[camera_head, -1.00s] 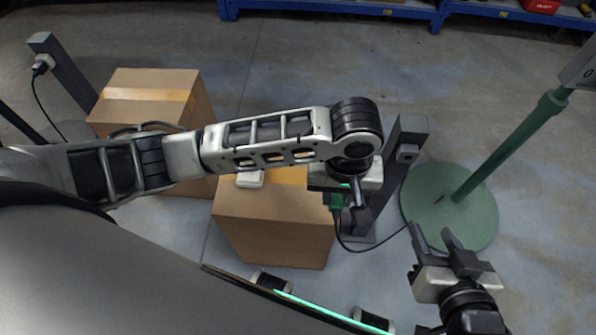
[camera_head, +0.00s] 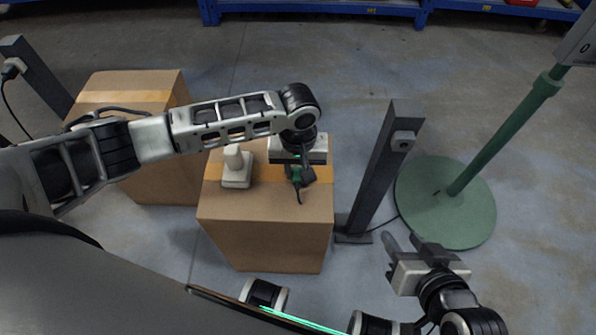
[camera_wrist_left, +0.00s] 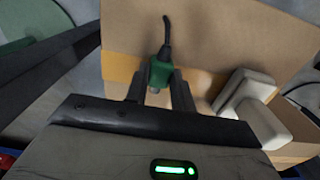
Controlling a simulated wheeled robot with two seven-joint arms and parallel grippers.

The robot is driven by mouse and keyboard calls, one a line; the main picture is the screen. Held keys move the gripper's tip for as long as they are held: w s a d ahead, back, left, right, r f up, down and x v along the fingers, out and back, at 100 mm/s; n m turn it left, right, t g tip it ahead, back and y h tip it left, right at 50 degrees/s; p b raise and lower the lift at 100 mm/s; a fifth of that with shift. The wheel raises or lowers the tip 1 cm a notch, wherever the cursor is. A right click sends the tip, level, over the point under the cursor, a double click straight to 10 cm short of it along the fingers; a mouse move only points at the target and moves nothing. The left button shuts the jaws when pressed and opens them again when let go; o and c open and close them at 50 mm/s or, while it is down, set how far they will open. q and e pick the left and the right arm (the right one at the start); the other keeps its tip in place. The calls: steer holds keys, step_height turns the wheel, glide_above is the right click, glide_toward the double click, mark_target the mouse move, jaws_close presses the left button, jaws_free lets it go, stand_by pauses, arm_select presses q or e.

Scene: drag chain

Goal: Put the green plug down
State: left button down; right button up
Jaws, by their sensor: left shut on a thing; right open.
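The green plug (camera_head: 297,176) is between the fingers of my left gripper (camera_head: 301,172), over the top of the right-hand cardboard box (camera_head: 265,238). In the left wrist view the plug (camera_wrist_left: 160,72) sits between the two dark fingers (camera_wrist_left: 160,88), with its black cable end pointing away over the box top. I cannot tell whether the plug touches the box. My right gripper (camera_head: 408,250) is open and empty at the lower right, away from the box.
A white object with an upright part (camera_head: 237,168) stands on the same box, left of the plug. A dark post with a socket (camera_head: 388,165) stands right of the box. A green round base with a pole (camera_head: 446,205) is further right. Another box (camera_head: 140,85) stands at left.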

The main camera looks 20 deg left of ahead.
arm_select(q)
steer(key=shift+f, duration=0.3)
arm_select(e)
steer(key=shift+w+a+f, duration=0.15)
steer(key=shift+a+f, duration=0.05)
steer(key=shift+f, duration=0.05)
steer(key=shift+r, duration=0.1)
arm_select(q)
steer(key=c, duration=1.2)
jaws_free()
arm_select(e)
steer(key=shift+w+d+r, duration=0.1)
steer(key=shift+d+r, duration=0.05)
steer(key=shift+r, duration=0.1)
arm_select(q)
steer(key=shift+r, duration=0.15)
steer(key=shift+r+p, duration=2)
steer(key=shift+r, duration=3.95)
arm_select(e)
step_height(320, 180, up, 6)
steer(key=d+t, duration=0.1)
steer(key=shift+s+d+r, duration=0.25)
steer(key=shift+s+d, duration=0.05)
steer(key=shift+s, duration=0.1)
